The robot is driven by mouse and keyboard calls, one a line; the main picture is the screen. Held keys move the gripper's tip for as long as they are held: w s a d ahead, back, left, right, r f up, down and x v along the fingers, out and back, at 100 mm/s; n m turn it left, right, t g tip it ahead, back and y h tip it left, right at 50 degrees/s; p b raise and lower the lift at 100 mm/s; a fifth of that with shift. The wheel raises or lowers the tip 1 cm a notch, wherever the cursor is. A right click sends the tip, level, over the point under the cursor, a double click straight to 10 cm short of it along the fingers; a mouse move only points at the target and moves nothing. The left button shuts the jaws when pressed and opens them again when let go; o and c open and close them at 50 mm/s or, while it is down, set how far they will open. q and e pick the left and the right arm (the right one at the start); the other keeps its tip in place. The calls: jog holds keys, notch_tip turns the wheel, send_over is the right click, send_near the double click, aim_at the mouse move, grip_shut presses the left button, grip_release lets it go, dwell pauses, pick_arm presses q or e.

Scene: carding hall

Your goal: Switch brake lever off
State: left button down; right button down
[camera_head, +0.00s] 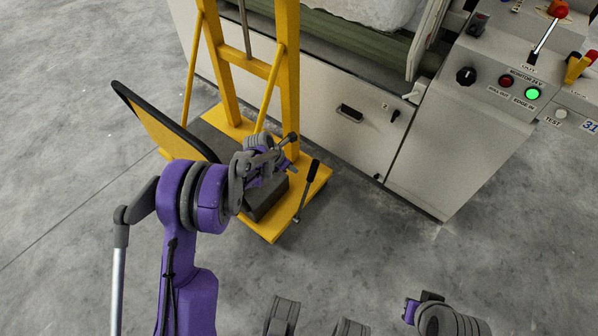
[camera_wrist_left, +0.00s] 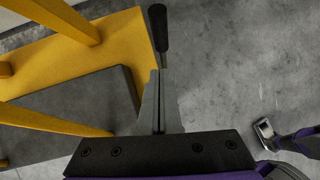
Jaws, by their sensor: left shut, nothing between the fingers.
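The brake lever (camera_head: 313,170) is a thin metal rod with a black grip. It stands tilted at the front right corner of the yellow base of a wheeled stand, in the head view. In the left wrist view its black grip (camera_wrist_left: 158,30) shows just beyond my fingertips, in line with them. My left gripper (camera_head: 288,163) is just left of the grip in the head view. In the left wrist view its fingers (camera_wrist_left: 157,76) are shut together and empty. Whether they touch the lever cannot be told.
The yellow stand (camera_head: 288,75) has uprights, slanted braces and a dark block on its base. A black-edged yellow panel (camera_head: 165,125) leans at its left. A grey machine (camera_head: 300,95) with a control panel stands behind and right. The concrete floor in front is clear.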

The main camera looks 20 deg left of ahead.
pick_arm(q)
jog(key=v, duration=0.4)
jog(key=shift+w+r+p, duration=0.1)
jog(key=shift+r+p, duration=0.25)
